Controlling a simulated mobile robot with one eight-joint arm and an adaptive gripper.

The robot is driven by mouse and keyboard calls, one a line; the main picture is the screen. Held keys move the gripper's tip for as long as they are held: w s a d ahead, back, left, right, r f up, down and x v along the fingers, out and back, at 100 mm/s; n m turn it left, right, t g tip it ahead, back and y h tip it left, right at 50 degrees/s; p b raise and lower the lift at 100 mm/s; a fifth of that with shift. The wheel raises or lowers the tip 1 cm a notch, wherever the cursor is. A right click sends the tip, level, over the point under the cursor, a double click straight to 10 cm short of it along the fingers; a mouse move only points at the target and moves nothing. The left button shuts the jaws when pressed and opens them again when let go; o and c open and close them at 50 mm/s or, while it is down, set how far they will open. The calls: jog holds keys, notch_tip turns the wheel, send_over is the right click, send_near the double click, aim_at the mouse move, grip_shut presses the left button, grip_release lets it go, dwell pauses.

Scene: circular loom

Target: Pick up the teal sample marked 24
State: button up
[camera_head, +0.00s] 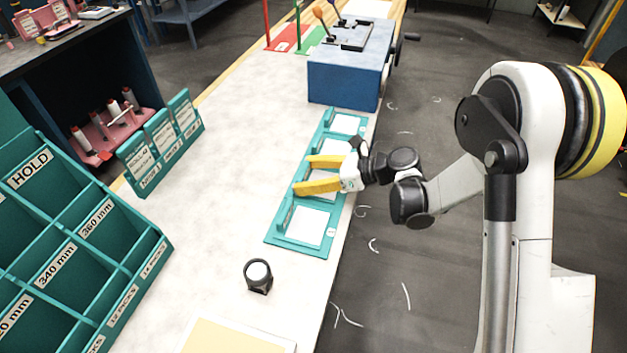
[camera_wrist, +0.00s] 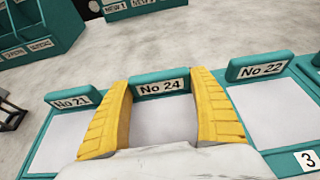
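The teal piece marked No 24 (camera_wrist: 162,84) is an upright plate at the far edge of a white square (camera_wrist: 163,122) in the wrist view. It stands between my gripper's yellow fingertips (camera_wrist: 160,79). My gripper (camera_head: 301,174) is open, with a wide gap between its fingers, over the middle of the teal tray (camera_head: 271,239) in the head view. I cannot tell whether the fingertips touch the plate. Similar plates marked No 21 (camera_wrist: 72,101) and No 22 (camera_wrist: 261,66) stand on either side. The number 24 is not readable in the head view.
A blue box (camera_head: 345,82) stands behind the tray. A small black round-topped object (camera_head: 258,276) stands in front of it. A teal HOLD rack (camera_head: 75,240) and a teal labelled holder (camera_head: 160,150) are at left. The pale tabletop (camera_head: 225,190) between is clear.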

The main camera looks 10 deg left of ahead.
jog(key=c, duration=0.5)
